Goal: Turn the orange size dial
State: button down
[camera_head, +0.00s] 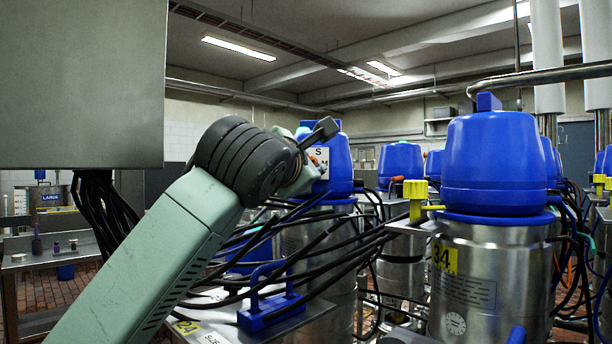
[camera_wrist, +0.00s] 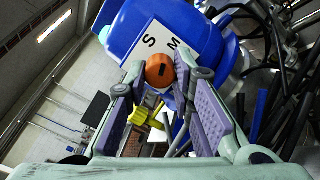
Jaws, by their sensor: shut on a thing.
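The orange size dial (camera_wrist: 159,70) shows in the wrist view, round with a dark slot, in front of a white label (camera_wrist: 172,44) with the letters S and M. The label is on a blue housing (camera_wrist: 205,28). My gripper (camera_wrist: 160,82) is shut on the dial, with one finger on each side of it. In the head view my gripper (camera_head: 312,165) is at the blue-topped unit (camera_head: 341,165) behind it.
A large blue-topped steel unit (camera_head: 497,165) marked 34 stands to the right, with a yellow valve part (camera_head: 416,197) beside it. Black cables (camera_head: 335,250) crowd the space below my gripper. A grey cabinet (camera_head: 80,85) hangs at the upper left.

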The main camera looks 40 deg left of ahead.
jog(key=shift+m+b, duration=0.55)
jog(key=shift+m, duration=1.75)
jog(key=c, duration=1.4)
grip_release()
jog(key=shift+o, duration=0.2)
jog(key=shift+s, duration=0.1)
jog(key=v, duration=1.2)
jog(key=shift+r, duration=0.1)
